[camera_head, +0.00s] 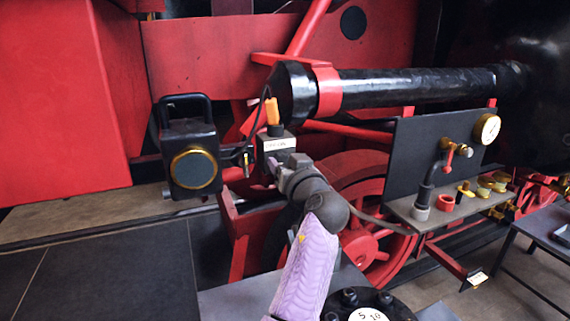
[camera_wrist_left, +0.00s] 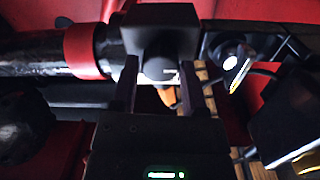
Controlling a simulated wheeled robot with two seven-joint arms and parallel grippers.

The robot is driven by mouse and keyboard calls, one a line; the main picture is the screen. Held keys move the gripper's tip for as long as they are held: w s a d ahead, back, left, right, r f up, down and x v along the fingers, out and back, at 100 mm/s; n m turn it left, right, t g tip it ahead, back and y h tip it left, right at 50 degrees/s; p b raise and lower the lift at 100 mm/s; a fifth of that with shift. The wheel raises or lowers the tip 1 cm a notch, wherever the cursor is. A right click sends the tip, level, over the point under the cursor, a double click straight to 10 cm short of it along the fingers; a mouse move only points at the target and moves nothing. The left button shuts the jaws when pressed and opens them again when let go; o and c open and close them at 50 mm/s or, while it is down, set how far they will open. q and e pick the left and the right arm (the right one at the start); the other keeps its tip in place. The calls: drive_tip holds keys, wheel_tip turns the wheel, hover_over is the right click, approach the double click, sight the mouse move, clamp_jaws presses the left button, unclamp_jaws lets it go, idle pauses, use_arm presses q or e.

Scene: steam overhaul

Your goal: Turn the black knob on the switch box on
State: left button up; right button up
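The switch box (camera_head: 276,143) is a small grey box with a white label, left of centre in the head view. An orange piece (camera_head: 271,110) on a dark base stands on its top. My left gripper (camera_head: 276,168) is close in front of the box and hides its lower part. In the left wrist view the dark box (camera_wrist_left: 160,18) is straight ahead, with a round black knob (camera_wrist_left: 159,68) facing me. The two fingers of my left gripper (camera_wrist_left: 158,92) stand apart on either side of the knob, with small gaps visible. The right gripper is not in view.
A black lantern (camera_head: 193,160) hangs just left of the box. A black pipe (camera_head: 400,88) with a red band runs to the right above it. A gauge panel (camera_head: 430,155) with valves stands at the right. Red wheels and rods are behind.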

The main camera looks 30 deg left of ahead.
use_arm(q)
clamp_jaws()
drive_tip(key=shift+m, duration=0.3)
drive_tip(key=m+p, duration=0.1)
drive_tip(key=m, duration=0.1)
drive_tip(key=shift+r+m, duration=0.1)
drive_tip(key=shift+m, duration=0.2)
drive_tip(key=m+p, duration=0.2)
drive_tip(key=m, duration=0.3)
drive_tip(key=shift+p, duration=0.4)
drive_tip(key=m+p, duration=0.3)
drive_tip(key=m, duration=0.2)
drive_tip(key=shift+r+m, duration=0.1)
drive_tip(key=shift+m, duration=0.2)
drive_tip(key=shift+m+p, duration=1.05)
drive_tip(key=shift+m, duration=0.85)
drive_tip(key=shift+w+f, duration=0.1)
drive_tip(key=shift+f, duration=0.1)
